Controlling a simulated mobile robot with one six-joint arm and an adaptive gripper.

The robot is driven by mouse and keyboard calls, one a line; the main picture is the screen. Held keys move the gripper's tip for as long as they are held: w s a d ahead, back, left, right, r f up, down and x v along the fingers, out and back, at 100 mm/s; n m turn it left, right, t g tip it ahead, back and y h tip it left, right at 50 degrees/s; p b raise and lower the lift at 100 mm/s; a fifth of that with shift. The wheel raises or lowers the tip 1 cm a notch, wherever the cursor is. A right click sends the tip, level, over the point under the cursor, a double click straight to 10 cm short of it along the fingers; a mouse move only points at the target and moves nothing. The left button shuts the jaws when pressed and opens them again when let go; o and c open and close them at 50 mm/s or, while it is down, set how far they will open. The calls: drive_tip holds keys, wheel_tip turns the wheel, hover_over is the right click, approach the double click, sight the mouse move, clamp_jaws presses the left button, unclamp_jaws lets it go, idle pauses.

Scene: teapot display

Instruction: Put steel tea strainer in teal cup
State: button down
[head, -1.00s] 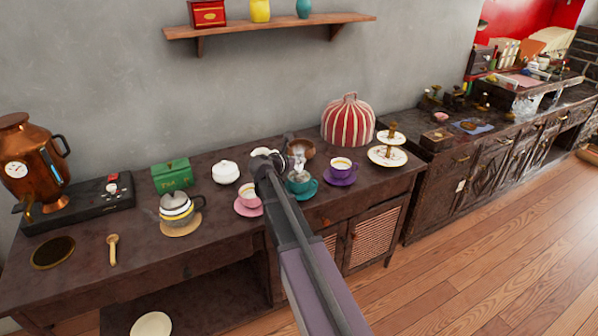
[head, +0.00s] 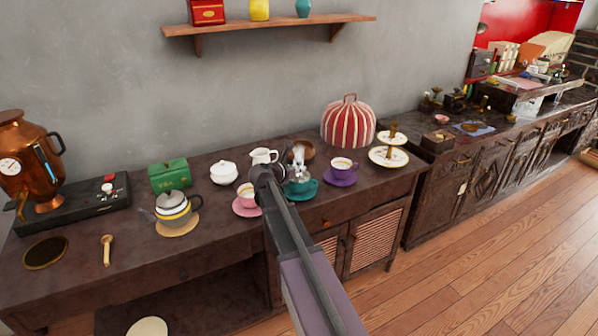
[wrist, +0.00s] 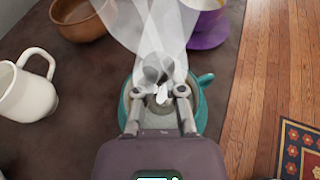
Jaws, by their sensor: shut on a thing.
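The teal cup (head: 297,187) stands on its teal saucer (head: 312,192) near the table's front edge. In the wrist view the teal rim (wrist: 126,108) shows around and below my gripper (wrist: 162,92). My gripper is shut on the steel tea strainer (wrist: 156,71), a small grey, rounded piece at the fingertips. The strainer appears over the cup's opening; its lower part is hidden, so I cannot tell whether it touches the cup. In the head view my arm covers part of the cup's left side.
A pink cup (head: 247,197) stands left of the teal cup, a purple cup (head: 341,166) right. A white jug (head: 264,156) and brown bowl (head: 303,149) stand behind. Pale translucent wisps (wrist: 150,25) cross the wrist view. The table's front edge is close.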

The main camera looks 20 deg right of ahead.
drive_tip(key=shift+f, duration=0.15)
drive_tip(key=c, duration=0.7)
unclamp_jaws()
drive_tip(key=shift+c, duration=0.2)
drive_tip(key=shift+r, duration=0.25)
drive_tip(key=shift+s+a+r, duration=0.1)
drive_tip(key=shift+a, duration=0.15)
drive_tip(key=p+v, duration=0.4)
drive_tip(key=v, duration=0.7)
drive_tip(key=shift+a, duration=0.25)
